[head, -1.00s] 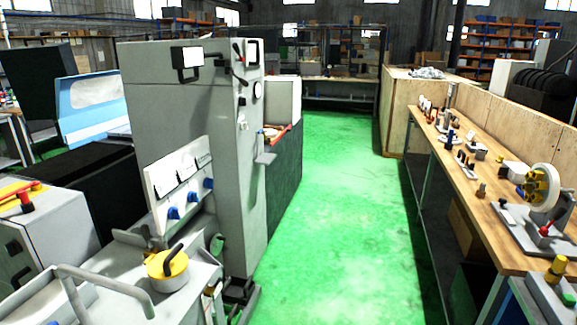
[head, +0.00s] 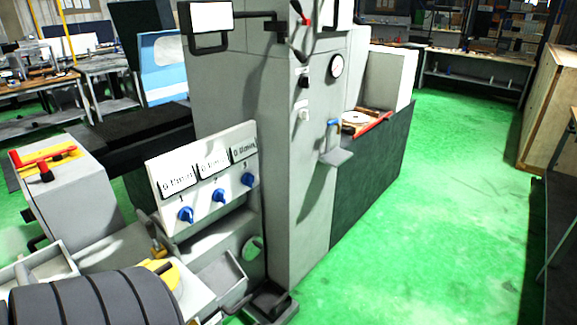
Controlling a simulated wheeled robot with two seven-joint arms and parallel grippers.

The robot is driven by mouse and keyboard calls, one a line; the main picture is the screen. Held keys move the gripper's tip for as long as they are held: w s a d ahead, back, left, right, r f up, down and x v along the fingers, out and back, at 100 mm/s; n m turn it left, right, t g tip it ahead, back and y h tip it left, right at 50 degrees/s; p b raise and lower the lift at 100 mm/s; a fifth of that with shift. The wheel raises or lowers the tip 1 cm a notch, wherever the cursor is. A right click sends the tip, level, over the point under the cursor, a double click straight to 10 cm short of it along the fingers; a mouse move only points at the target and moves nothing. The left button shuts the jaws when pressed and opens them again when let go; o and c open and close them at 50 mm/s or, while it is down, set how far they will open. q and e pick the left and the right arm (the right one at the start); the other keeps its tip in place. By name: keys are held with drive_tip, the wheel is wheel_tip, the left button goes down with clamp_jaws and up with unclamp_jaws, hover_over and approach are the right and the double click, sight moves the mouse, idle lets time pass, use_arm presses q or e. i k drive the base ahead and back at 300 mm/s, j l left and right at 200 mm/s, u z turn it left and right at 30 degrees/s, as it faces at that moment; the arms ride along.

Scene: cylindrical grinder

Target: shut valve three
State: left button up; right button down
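A white sloping panel (head: 204,200) on the left half of the head view carries three blue valves in a row. Each sits below its own number and a small label. Valve three (head: 247,179) is the rightmost and highest in the picture. Valve two (head: 219,196) is in the middle and valve one (head: 186,215) is at the left. The knobs are small, and I cannot tell from them which are open or shut. Neither of my grippers is in view, and nothing covers the valves.
The tall grey machine column (head: 305,150) stands just right of the panel. A small grey shelf (head: 337,157) juts from its side. An open tray (head: 222,280) lies below the panel. A yellow round part (head: 160,272) is partly hidden. Green floor (head: 440,220) is clear to the right.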

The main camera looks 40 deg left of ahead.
sight(248, 179)
drive_tip(key=i+u, duration=0.2)
drive_tip(key=i, duration=0.25)
drive_tip(key=i+l+u, duration=0.2)
drive_tip(key=i, duration=0.25)
drive_tip(key=i+l+u, duration=0.2)
drive_tip(key=i, duration=0.3)
drive_tip(key=i+l+u, duration=0.2)
drive_tip(key=i, duration=0.2)
